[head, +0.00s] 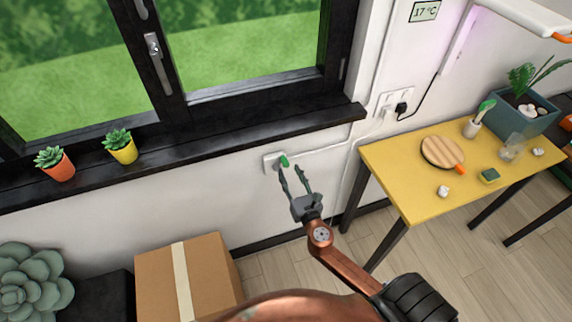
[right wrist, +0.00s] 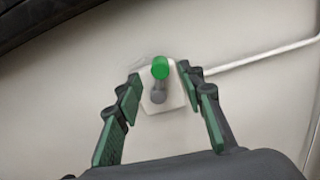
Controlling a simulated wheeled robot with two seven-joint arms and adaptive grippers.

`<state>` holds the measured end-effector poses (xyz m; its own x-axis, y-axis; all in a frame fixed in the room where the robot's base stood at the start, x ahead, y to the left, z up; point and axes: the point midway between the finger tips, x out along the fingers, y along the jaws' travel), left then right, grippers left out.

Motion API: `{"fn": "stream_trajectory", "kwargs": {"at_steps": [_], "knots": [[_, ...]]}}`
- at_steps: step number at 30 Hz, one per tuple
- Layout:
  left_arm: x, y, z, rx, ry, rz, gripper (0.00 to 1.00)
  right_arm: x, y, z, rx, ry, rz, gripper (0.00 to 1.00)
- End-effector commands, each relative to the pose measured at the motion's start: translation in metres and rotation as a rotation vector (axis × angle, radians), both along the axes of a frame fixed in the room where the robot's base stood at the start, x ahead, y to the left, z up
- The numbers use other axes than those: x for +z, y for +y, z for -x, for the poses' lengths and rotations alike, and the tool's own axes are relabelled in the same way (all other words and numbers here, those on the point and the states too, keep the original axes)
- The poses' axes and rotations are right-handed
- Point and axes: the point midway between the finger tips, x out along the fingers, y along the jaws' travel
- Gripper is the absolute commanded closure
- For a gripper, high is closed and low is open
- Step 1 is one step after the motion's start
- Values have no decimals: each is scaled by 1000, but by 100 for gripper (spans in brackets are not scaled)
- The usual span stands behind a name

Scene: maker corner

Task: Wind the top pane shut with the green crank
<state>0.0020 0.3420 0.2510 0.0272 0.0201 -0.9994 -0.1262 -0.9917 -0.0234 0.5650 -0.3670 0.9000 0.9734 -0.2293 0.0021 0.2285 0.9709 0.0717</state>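The green crank (head: 284,161) sits on a small white wall plate (head: 270,163) below the window sill. In the right wrist view the crank's green knob (right wrist: 160,68) stands above a grey arm on the white plate (right wrist: 177,98). My right gripper (head: 293,169) is open, its fingers pointing at the crank. In the right wrist view the fingers of the gripper (right wrist: 163,85) lie to either side of the crank, apart from it. The window (head: 165,85) has a dark frame; its top pane is not clearly in view. My left gripper is not in view.
A dark sill (head: 200,150) juts out above the crank, with two potted succulents at left. A yellow table (head: 400,185) with small items stands at right. A cardboard box (head: 212,265) is on the floor below. The wall around the crank is clear.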

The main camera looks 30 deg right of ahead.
Motion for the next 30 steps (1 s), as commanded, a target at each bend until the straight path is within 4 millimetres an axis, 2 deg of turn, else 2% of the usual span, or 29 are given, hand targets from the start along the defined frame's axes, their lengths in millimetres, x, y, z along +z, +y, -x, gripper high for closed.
{"fn": "stream_trajectory", "kwargs": {"at_steps": [3,9,20,30], "knots": [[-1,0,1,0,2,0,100,1,-4,-20,1,-2,0,64],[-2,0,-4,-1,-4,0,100,-1,-9,-42,1,0,-2,64],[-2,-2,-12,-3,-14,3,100,-1,-11,-48,0,2,-4,64],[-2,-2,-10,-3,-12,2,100,-1,-11,-47,0,2,-4,87]]}}
